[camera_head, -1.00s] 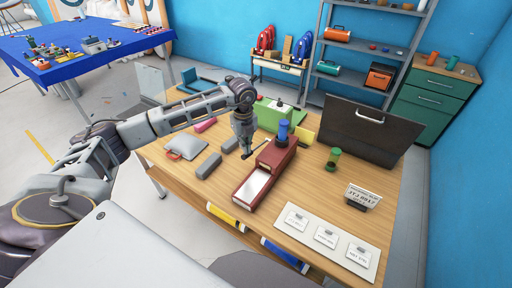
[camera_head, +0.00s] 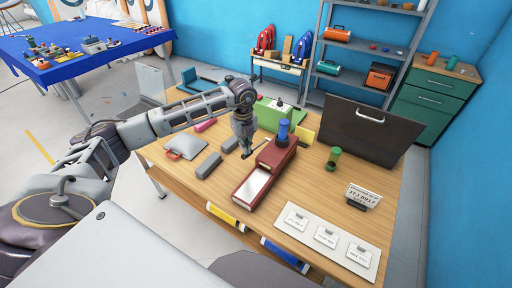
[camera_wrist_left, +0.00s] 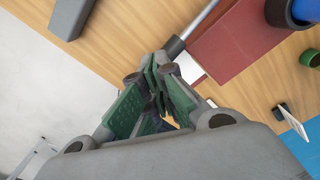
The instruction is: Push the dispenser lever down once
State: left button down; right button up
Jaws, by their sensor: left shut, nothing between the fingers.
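The dispenser is a dark red box (camera_head: 278,160) with a blue cylinder (camera_head: 283,127) on top and a pale, shiny front tray (camera_head: 252,186). It stands on the wooden table. Its lever (camera_head: 257,151) is a thin metal rod with a dark end, sticking out from the box's left side. In the left wrist view the lever (camera_wrist_left: 196,27) comes in from the top, its dark end right by my fingertips. My left gripper (camera_head: 245,150) points down at the lever's outer end, shut and empty; its green-padded fingers (camera_wrist_left: 158,68) meet in the wrist view. I cannot tell if they touch the lever. My right gripper is not in view.
Grey blocks (camera_head: 208,165) and a grey pouch-like item (camera_head: 186,146) lie left of the dispenser. A green box (camera_head: 275,112) stands behind it. A green cylinder (camera_head: 333,158), a small sign (camera_head: 363,195) and a dark case (camera_head: 370,131) are to the right. A white card board (camera_head: 326,240) lies in front.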

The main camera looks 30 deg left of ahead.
aim_at(245, 156)
pick_arm(q)
jog(key=shift+f+b, duration=1.7)
jog(key=shift+f, duration=1.1)
jog(key=shift+f+b, duration=0.55)
jog(key=shift+f, duration=0.3)
jog(key=shift+f+b, duration=1.25)
jog(key=shift+f, duration=0.75)
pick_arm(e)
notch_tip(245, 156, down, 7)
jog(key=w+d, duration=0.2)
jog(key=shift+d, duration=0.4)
pick_arm(q)
jog(key=shift+r, duration=0.1)
